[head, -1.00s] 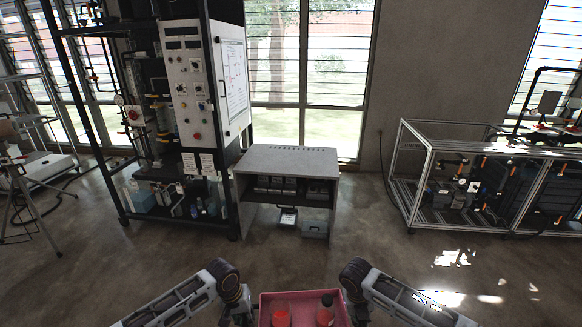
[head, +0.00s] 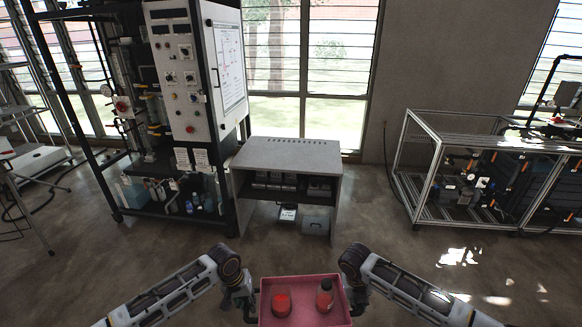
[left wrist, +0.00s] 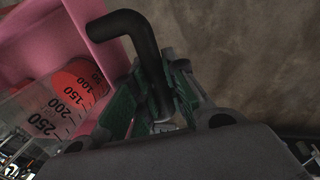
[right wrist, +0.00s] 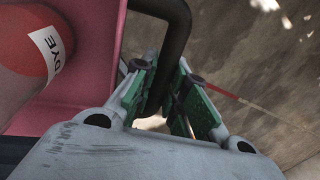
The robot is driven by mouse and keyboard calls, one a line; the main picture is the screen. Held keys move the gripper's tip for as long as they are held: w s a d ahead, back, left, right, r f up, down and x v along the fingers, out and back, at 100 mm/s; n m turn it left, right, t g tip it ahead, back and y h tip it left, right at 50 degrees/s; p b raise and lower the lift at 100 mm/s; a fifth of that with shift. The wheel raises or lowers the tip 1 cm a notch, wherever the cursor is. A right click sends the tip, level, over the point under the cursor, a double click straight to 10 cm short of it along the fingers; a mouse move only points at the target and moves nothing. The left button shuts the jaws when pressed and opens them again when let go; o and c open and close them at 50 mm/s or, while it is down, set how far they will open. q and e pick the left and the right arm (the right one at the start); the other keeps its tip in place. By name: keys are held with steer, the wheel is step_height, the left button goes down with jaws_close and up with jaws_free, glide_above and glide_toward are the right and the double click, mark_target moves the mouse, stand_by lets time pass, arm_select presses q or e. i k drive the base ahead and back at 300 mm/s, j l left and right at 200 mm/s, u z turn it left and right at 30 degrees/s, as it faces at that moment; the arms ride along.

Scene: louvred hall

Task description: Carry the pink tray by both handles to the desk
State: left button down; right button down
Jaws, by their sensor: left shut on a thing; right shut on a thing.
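The pink tray (head: 304,283) is held level between my two arms at the bottom of the head view. It carries a beaker of red liquid (head: 281,303) and a bottle of red dye (head: 325,296), both upright. My left gripper (left wrist: 160,105) is shut on the tray's dark left handle (left wrist: 128,22). My right gripper (right wrist: 155,100) is shut on the dark right handle (right wrist: 178,30). The beaker's volume marks (left wrist: 70,105) and the bottle's DYE label (right wrist: 48,50) show in the wrist views. The grey desk (head: 285,155) stands ahead, its top bare, apart from the tray.
A tall black equipment rack (head: 185,100) stands just left of the desk. A metal-framed bench rig (head: 480,175) is at the right. Open concrete floor (head: 390,240) lies between me and the desk. Boxes (head: 315,222) sit under the desk.

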mark_target(289, 158)
steer(key=i, duration=3.45)
